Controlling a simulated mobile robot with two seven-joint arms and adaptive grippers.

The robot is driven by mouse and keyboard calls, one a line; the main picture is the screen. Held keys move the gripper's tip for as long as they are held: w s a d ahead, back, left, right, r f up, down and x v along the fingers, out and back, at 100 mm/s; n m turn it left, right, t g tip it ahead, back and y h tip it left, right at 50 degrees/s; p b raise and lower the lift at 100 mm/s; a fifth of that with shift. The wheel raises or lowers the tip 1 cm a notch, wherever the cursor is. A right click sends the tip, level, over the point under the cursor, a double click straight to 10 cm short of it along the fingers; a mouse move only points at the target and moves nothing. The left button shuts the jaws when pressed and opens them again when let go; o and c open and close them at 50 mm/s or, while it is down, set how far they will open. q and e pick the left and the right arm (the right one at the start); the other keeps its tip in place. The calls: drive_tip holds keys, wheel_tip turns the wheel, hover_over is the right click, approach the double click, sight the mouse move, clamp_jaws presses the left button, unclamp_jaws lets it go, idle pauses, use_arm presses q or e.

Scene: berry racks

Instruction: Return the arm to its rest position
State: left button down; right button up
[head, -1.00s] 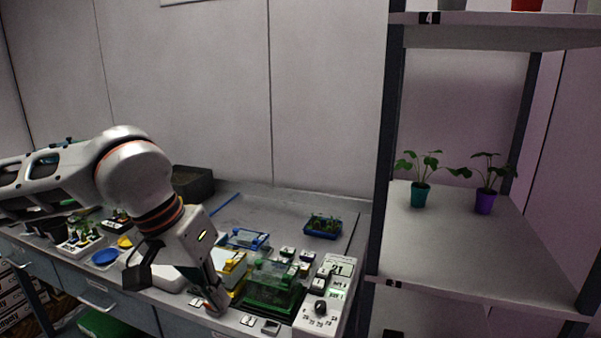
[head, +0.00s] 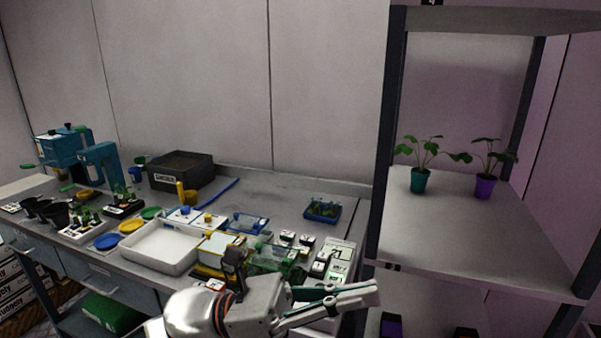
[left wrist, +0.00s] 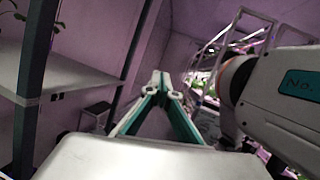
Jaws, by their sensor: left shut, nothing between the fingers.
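My left gripper (head: 372,291) is low in the head view, in front of the bench's right end, with its white and teal fingers pointing right. The fingers are shut with nothing between them. In the left wrist view my left gripper (left wrist: 160,84) shows its fingers meeting in a point, clear of any object. My white left wrist with its dark bracket hides part of the bench front. My right gripper is not in view.
The bench (head: 285,205) holds a white tray (head: 160,248), a black box (head: 181,170), a blue seedling tray (head: 322,211) and several small boxes. At right, a rack shelf (head: 450,240) carries a teal pot (head: 419,181) and a purple pot (head: 485,187) with plants.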

use_arm(q)
drive_tip(key=w+a+f+n+t+y, duration=0.1)
drive_tip(key=w+a+f+n+t, duration=0.35)
drive_tip(key=n+t, duration=0.5)
drive_tip(key=w+a+f+n+t+y, duration=0.2)
drive_tip(key=w+a+f+n+t, duration=0.25)
drive_tip(key=n, duration=0.75)
drive_tip(key=w+a+f+n+t+y, duration=0.1)
drive_tip(key=a+f+n+t+y, duration=0.2)
drive_tip(key=f+n, duration=0.4)
drive_tip(key=w+a+f+n+t+y, duration=0.2)
drive_tip(key=a+f+n+y, duration=0.1)
drive_tip(key=f+n+y, duration=0.35)
drive_tip(key=s+a+f+n+g+y, duration=0.2)
drive_tip(key=s+a+f+n, duration=0.2)
drive_tip(key=f, duration=0.4)
drive_tip(key=s+a+f+n+g+y, duration=0.2)
drive_tip(key=s+a+f+n, duration=0.2)
drive_tip(key=s+f, duration=0.3)
drive_tip(key=s+a+f+n+g+y, duration=0.2)
drive_tip(key=s+a+f+n, duration=0.2)
drive_tip(key=f, duration=0.7)
drive_tip(key=shift+s+a+n, duration=0.35)
drive_tip(key=shift+s+n, duration=0.4)
drive_tip(key=shift+n, duration=0.15)
drive_tip(key=shift+r, duration=0.1)
